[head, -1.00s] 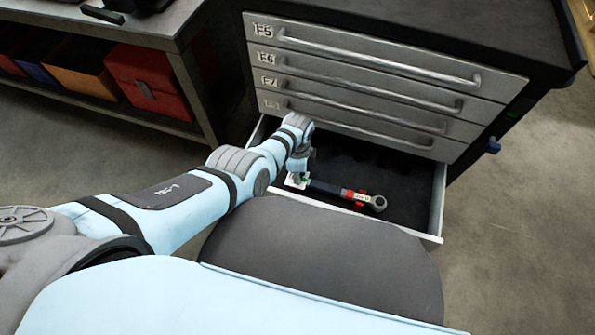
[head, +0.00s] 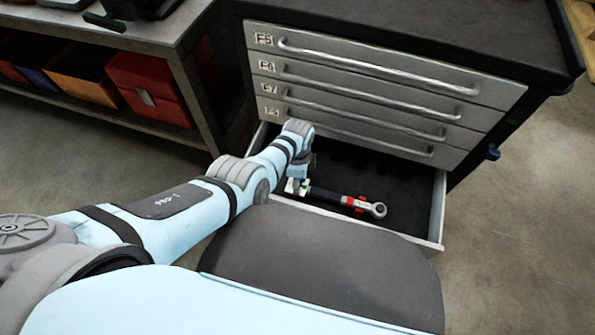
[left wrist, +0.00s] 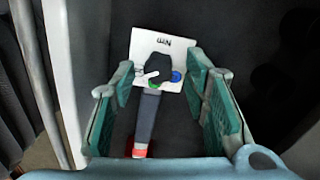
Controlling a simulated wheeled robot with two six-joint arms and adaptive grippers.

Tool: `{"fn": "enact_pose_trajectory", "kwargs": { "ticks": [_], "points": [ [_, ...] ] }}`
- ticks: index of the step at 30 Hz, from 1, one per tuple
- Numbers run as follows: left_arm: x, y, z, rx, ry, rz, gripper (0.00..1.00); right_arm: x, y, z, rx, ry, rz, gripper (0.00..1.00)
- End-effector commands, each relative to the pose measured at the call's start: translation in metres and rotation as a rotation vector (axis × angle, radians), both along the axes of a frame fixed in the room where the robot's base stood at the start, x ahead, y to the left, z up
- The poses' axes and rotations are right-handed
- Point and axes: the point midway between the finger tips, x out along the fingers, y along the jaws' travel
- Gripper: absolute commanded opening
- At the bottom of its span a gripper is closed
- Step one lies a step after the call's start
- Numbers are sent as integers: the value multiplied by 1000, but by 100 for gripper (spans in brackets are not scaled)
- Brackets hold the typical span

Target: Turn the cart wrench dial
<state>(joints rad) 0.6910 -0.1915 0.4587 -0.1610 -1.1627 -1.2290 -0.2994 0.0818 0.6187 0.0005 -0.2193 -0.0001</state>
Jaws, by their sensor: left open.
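A torque wrench (head: 330,194) with a dark handle, red bands and a ratchet head (head: 378,209) lies in the open drawer. In the left wrist view, its dark handle (left wrist: 147,120) runs up to the dial end (left wrist: 155,74), which has a white pointer. Behind the dial is a white plate (left wrist: 165,44) with lettering and green and blue marks. My left gripper (left wrist: 163,95) is open, its green-padded fingers on either side of the handle and apart from it. In the head view my left gripper (head: 298,182) is over the handle end, partly hidden by my wrist. My right gripper is not in view.
The open drawer (head: 437,205) belongs to a grey cart (head: 400,85) with several closed drawers and bar handles above. The drawer's side wall (left wrist: 62,80) is close left of the fingers. A workbench with a red bin (head: 150,85) stands at the left. The drawer's right part is empty.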

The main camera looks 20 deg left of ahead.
Motion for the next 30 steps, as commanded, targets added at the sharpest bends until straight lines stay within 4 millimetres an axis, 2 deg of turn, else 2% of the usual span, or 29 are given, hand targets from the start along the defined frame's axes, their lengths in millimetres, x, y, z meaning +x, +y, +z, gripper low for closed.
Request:
{"fn": "enact_pose_trajectory", "kwargs": {
  "ticks": [5, 12, 16, 20, 30],
  "points": [
    [0, -1, 19, -2, -3, 1, 41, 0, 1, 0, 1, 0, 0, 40],
    [0, -1, 81, -3, -3, 2, 41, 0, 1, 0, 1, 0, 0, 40],
    [-1, 0, 107, 0, 0, 1, 41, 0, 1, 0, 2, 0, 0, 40],
    [-1, 0, 116, 0, 1, 1, 41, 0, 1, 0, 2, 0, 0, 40],
    [-1, 0, 116, 0, 1, 1, 41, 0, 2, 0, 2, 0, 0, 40]
  ]
}}
